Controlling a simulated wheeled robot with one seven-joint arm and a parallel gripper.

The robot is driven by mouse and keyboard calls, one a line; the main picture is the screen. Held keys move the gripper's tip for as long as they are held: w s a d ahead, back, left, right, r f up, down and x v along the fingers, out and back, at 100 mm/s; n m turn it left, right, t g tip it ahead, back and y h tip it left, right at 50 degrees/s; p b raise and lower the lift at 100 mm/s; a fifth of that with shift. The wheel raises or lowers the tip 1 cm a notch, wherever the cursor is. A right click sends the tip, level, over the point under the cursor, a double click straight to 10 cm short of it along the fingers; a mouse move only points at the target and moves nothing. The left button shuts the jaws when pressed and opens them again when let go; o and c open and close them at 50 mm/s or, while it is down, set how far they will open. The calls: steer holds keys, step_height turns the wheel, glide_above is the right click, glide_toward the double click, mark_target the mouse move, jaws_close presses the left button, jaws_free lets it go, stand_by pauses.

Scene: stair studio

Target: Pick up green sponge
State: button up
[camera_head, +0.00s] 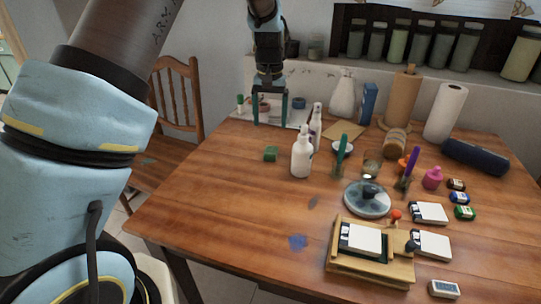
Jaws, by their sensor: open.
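The green sponge (270,154) is a small dark green block lying on the wooden table (220,200), left of a white spray bottle. My gripper (270,122) points downward over the far left part of the table. Its two fingers are apart, with nothing held between them. In this view it appears above and behind the sponge, apart from it. The exact height of the fingertips over the table is hard to tell.
A white bottle (302,155) stands close to the right of the sponge. A white tray (240,113) with small items lies behind my gripper. The table's left front is mostly clear; a wooden chair (180,95) stands left.

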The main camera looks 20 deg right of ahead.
glide_above(271, 150)
steer(key=f, duration=0.5)
steer(key=shift+d+f+p, duration=0.15)
steer(key=shift+d+p, duration=0.1)
steer(key=shift+p, duration=0.15)
steer(key=shift+a+f+p, duration=0.15)
steer(key=shift+f+p, duration=0.35)
steer(key=shift+f, duration=0.9)
steer(key=shift+a+f+p, duration=0.15)
steer(key=shift+f+p, duration=0.3)
steer(key=shift+f, duration=0.9)
jaws_close()
